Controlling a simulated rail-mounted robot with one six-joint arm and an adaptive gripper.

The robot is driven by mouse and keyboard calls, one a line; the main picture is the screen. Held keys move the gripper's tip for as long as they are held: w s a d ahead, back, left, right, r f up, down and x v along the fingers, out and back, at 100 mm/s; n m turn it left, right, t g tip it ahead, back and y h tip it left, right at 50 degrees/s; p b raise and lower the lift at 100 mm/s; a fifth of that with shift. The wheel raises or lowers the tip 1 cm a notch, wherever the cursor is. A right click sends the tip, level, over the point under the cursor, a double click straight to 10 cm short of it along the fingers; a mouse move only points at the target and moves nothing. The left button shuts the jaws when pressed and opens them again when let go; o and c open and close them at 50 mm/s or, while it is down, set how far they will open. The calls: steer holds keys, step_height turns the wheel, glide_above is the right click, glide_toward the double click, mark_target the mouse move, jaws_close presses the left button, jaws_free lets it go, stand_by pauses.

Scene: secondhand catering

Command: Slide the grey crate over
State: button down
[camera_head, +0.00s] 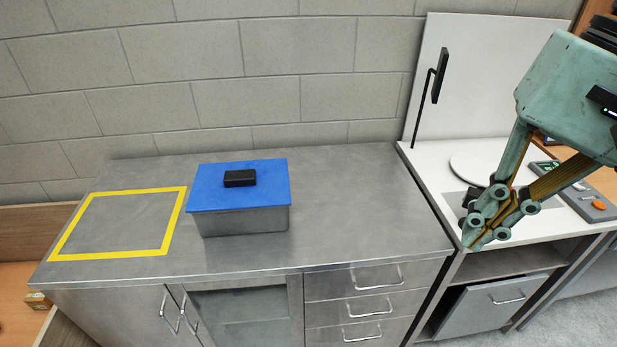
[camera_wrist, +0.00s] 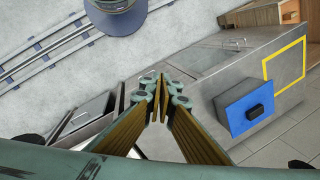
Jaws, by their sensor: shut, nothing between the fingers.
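The grey crate (camera_head: 245,221) stands on the steel counter, just right of the yellow square outline (camera_head: 67,241). A blue lid (camera_head: 217,197) covers it, with a black block (camera_head: 240,178) on top; the crate's inside is hidden. In the wrist view the blue lid (camera_wrist: 237,116) and the yellow outline (camera_wrist: 303,66) show at the right. My gripper (camera_head: 473,244) is shut and empty, in the air at the right end of the counter, well to the right of the crate and apart from it. Its closed fingers show in the wrist view (camera_wrist: 160,80).
The steel counter (camera_head: 360,210) is clear right of the crate, and the yellow square is empty. A block wall (camera_head: 300,100) runs behind. At the right stand a white worktop with a round plate (camera_head: 480,167), an upright white panel (camera_head: 480,80) and a control panel (camera_head: 590,205).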

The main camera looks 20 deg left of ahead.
steer(key=w+a+f+m+g+y, duration=0.3)
steer(key=w+a+f+y, duration=0.15)
steer(key=w+a, duration=0.5)
steer(key=w+a+f+m+g+y, duration=0.3)
steer(key=w+a+f, duration=0.3)
steer(key=w, duration=0.7)
steer(key=shift+w+a+f+m+y, duration=0.9)
steer(key=shift+w+a+f+y, duration=0.2)
steer(key=shift+w+f, duration=1.8)
steer(key=shift+w+a+f+m+y, duration=1.05)
steer(key=shift+w+f, duration=1.3)
steer(key=shift+f, duration=1.05)
steer(key=shift+w+a+f+m+y, duration=0.75)
steer(key=shift+w+a+f+y, duration=0.45)
steer(key=shift+w+f, duration=1.7)
steer(key=shift+s+f, duration=0.25)
steer(key=shift+s, duration=0.05)
steer(key=shift+s+a+b, duration=0.1)
steer(key=shift+a+b, duration=0.05)
steer(key=shift+b, duration=0.15)
steer(key=shift+b+x, duration=0.65)
steer(key=shift+x, duration=6.1)
steer(key=shift+s+r, duration=0.15)
steer(key=shift+s, duration=0.05)
steer(key=shift+a, duration=0.1)
